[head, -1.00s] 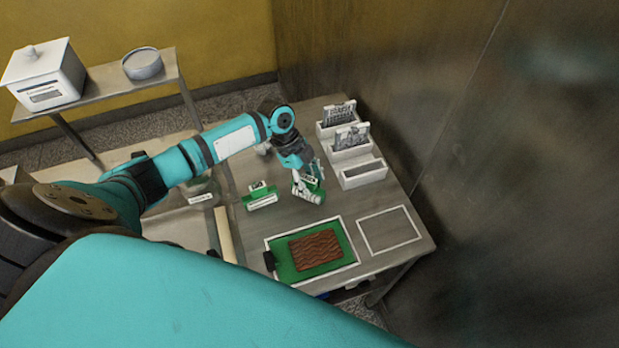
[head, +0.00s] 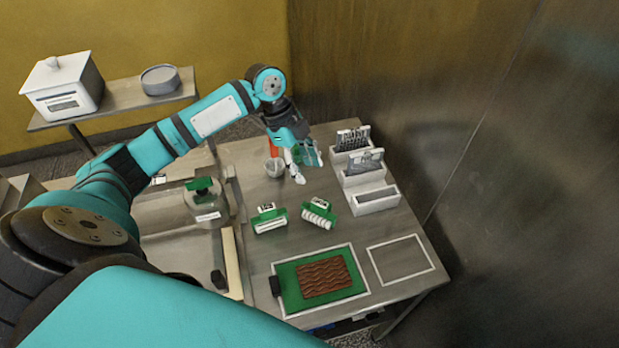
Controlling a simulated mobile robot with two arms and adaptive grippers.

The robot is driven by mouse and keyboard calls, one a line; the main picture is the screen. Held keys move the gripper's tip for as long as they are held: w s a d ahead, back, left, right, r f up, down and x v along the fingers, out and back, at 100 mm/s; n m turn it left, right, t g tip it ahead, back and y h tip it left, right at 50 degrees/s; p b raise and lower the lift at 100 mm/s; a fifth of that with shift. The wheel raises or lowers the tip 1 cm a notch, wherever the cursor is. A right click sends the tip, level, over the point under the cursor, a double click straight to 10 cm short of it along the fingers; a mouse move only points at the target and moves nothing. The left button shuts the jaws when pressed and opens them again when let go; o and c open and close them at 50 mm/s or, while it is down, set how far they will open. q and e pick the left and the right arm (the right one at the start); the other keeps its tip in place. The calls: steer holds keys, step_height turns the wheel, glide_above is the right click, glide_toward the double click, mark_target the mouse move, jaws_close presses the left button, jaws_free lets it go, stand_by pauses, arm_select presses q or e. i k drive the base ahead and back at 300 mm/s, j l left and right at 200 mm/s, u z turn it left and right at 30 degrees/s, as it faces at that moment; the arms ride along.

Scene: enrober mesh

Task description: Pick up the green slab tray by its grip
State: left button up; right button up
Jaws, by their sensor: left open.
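The green slab tray (head: 290,292) lies flat on the metal table inside a white outlined rectangle, with a brown wavy slab on it. Its dark grip (head: 276,286) sticks out at the tray's left edge. My left gripper (head: 304,168) is open above the back of the table, well behind the tray and apart from it. Nothing shows between its fingers. My right gripper is not in view.
Two green-backed rollers (head: 270,219) (head: 318,213) lie between my gripper and the tray. White holders (head: 375,199) line the right side. An empty outlined rectangle (head: 401,259) is right of the tray.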

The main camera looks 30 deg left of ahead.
mark_target(312, 281)
steer(key=k+l, duration=1.1)
steer(key=k, duration=0.15)
